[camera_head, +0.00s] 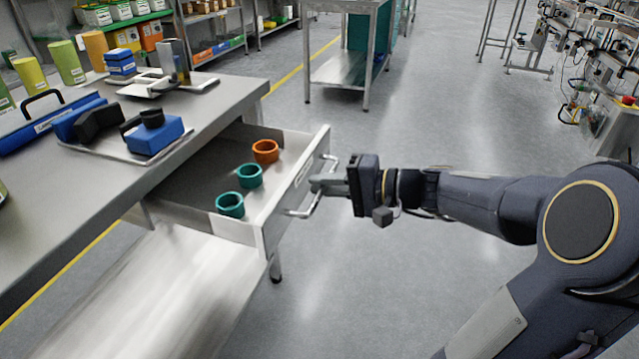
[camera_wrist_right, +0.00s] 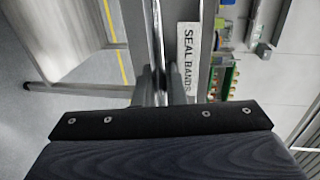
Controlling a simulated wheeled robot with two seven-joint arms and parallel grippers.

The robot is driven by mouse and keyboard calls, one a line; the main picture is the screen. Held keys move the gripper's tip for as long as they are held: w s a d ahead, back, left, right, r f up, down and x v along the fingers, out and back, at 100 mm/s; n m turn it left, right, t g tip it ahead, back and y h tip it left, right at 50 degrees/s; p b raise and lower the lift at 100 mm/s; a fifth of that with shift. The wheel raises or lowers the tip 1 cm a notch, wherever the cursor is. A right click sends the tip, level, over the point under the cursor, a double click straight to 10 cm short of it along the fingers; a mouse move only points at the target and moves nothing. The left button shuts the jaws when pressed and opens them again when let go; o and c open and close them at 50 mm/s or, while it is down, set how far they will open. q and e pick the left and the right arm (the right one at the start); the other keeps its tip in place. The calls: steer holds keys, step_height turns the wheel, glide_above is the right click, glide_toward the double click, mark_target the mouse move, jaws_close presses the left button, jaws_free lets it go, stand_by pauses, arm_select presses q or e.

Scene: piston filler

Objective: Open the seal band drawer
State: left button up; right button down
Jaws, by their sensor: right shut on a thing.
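The seal band drawer (camera_head: 262,233) stands pulled out from the right side of the steel table. Inside it are two teal rings (camera_head: 230,204) and one orange ring (camera_head: 265,151). Its bar handle (camera_head: 301,212) is on the front face. My right gripper (camera_head: 322,184) is shut on the handle. In the right wrist view the fingers (camera_wrist_right: 155,85) close around the handle bar, beside a label (camera_wrist_right: 187,62) reading "SEAL BANDS". My left gripper is not in view.
The table top (camera_head: 50,210) holds a blue tool, a tray (camera_head: 112,148) with blue and black parts, and several coloured cylinders. A lower shelf (camera_head: 140,290) lies under the drawer. A steel cart (camera_head: 345,70) stands behind. The floor right of the drawer is clear apart from my arm.

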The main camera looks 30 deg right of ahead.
steer(key=c, duration=1.6)
jaws_free()
steer(key=p+v, duration=0.1)
steer(key=v, duration=0.6)
steer(key=shift+s+d+p, duration=0.25)
steer(key=shift+s+p, duration=0.05)
